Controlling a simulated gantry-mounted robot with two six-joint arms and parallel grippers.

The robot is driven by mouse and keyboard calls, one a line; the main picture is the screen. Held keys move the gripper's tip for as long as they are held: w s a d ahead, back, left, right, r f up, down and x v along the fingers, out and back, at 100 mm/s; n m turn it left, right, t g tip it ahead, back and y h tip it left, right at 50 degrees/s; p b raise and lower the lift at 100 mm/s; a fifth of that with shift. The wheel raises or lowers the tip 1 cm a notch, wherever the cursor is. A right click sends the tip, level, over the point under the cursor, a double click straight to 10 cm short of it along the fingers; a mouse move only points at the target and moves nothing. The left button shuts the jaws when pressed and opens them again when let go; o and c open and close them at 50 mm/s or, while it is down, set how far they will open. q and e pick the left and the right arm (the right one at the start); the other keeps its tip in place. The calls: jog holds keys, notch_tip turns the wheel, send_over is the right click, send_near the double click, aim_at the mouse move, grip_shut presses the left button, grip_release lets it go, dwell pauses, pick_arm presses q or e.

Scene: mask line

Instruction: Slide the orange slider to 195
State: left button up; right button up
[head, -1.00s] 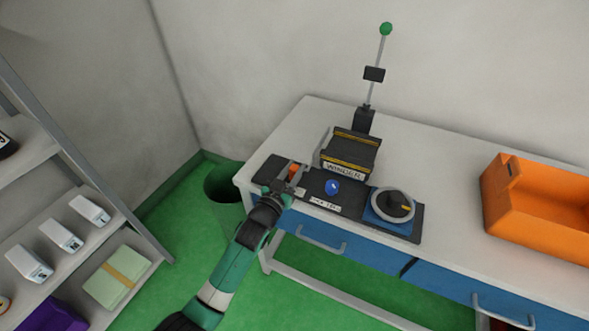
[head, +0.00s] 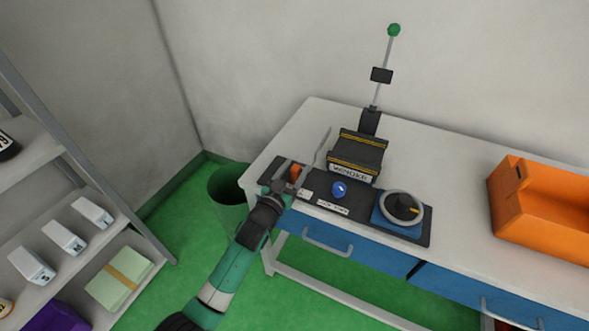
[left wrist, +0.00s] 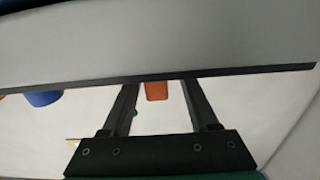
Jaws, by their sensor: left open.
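The orange slider (head: 296,172) stands at the left end of the dark control panel (head: 317,204) on the table. My left gripper (head: 291,174) is over that end of the panel, its open fingers on either side of the slider. In the left wrist view the orange slider (left wrist: 157,91) shows between the two finger ends (left wrist: 157,88), with visible gaps on both sides. The scale and its numbers cannot be read. My right gripper is not in view.
A blue button (head: 339,189) and a dial on a blue base (head: 402,208) are right of the slider. The winder block (head: 357,155) and a green-tipped lever (head: 394,30) stand behind. An orange crate (head: 535,222) is at right, a green bin (head: 229,186) at left.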

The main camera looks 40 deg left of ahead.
pick_arm(q)
jog(key=shift+a, duration=0.15)
jog(key=shift+s+d, duration=0.25)
jog(key=shift+s, duration=0.05)
jog(key=p+v, duration=0.4)
jog(key=v, duration=0.7)
jog(key=shift+a, duration=0.15)
